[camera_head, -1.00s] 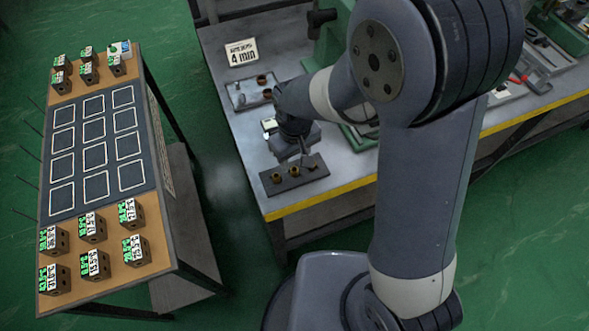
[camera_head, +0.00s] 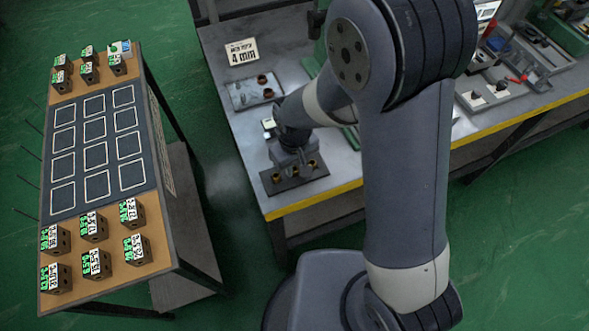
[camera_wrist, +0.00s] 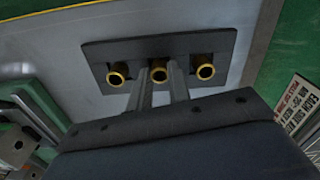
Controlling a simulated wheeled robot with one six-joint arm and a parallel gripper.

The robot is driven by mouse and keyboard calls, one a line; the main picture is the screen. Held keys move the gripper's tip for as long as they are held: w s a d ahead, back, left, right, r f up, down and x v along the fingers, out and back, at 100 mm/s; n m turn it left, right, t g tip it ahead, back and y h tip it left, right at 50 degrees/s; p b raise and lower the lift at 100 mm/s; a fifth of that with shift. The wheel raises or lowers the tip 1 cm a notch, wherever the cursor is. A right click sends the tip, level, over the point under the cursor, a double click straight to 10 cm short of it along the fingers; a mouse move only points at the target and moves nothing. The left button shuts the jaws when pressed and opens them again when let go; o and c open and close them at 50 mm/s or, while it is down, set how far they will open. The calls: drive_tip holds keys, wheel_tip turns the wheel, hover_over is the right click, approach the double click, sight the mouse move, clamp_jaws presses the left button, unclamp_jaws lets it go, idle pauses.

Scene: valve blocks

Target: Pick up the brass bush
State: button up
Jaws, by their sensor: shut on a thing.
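Three brass bushes stand in a row on a dark rectangular plate (camera_head: 268,186) near the front left corner of the workbench. In the wrist view the plate (camera_wrist: 98,54) carries the left bush (camera_wrist: 117,75), the middle bush (camera_wrist: 159,73) and the right bush (camera_wrist: 205,72). My gripper (camera_wrist: 160,84) has its two fingers on either side of the middle bush, shut on it. The bush is still at the plate among the others. In the head view my gripper (camera_head: 295,166) is over the plate and partly hides the middle bush.
A grey tray (camera_head: 240,98) with brown rings lies behind, near a "4 min" sign (camera_head: 241,52). A yellow edge (camera_head: 330,195) runs along the bench front. A side table (camera_head: 165,250) with several dark labelled blocks stands at the left. Another tray (camera_head: 505,92) is at the right.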

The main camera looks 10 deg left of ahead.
clamp_jaws()
